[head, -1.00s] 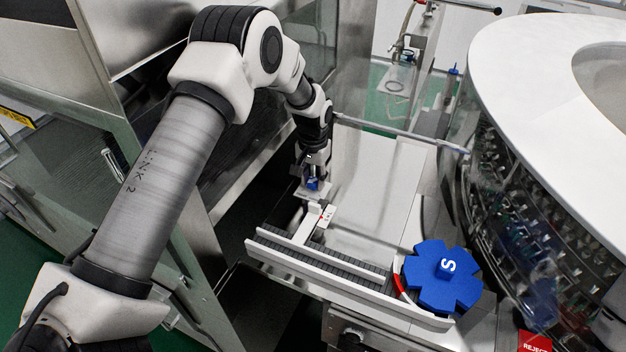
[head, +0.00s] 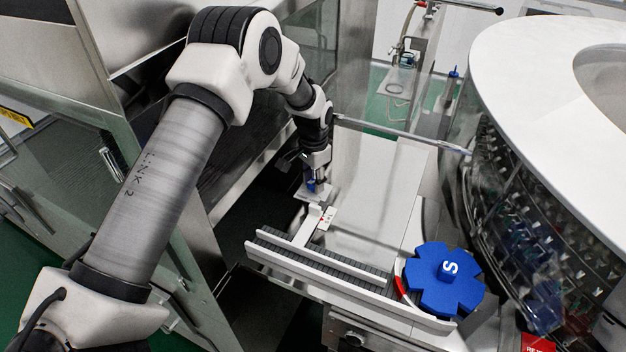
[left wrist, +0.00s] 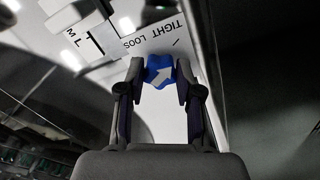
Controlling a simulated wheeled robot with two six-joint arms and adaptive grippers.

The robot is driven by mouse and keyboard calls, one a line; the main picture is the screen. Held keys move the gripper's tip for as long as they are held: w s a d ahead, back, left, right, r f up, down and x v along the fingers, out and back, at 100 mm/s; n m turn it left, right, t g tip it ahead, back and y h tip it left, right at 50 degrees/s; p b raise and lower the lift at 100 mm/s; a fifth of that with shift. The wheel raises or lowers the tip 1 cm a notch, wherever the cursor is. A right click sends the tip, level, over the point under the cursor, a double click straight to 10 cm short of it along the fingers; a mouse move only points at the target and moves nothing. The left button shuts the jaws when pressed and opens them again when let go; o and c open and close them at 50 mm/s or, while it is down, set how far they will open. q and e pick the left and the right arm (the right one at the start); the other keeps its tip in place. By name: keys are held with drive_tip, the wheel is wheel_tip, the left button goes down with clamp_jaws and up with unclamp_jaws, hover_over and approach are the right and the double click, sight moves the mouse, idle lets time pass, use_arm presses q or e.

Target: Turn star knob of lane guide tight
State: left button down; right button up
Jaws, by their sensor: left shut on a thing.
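The blue star knob (left wrist: 160,72) sits between the two fingers of my left gripper (left wrist: 160,84) in the left wrist view, with a pale arrow on its top pointing to the upper right. The fingers are shut on the knob's sides. A white plate beside it bears the words TIGHT and LOOS (left wrist: 152,38), the latter partly cut off. In the head view my left gripper (head: 315,182) points down over the knob (head: 311,186), which is small and partly hidden there. The lane guide (head: 310,225) reaches from the knob's bracket toward the conveyor. My right gripper does not show.
A conveyor with rails (head: 320,266) runs in front of the knob. A large blue star wheel (head: 440,296) marked S stands at its right end. The round washer housing (head: 540,100) fills the right side. A metal rod (head: 400,133) crosses behind the gripper.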

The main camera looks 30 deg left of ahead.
use_arm(q)
drive_tip(key=shift+s+f, duration=0.15)
drive_tip(key=c, duration=0.8)
unclamp_jaws()
drive_tip(key=shift+o, duration=0.2)
drive_tip(key=shift+w, duration=0.25)
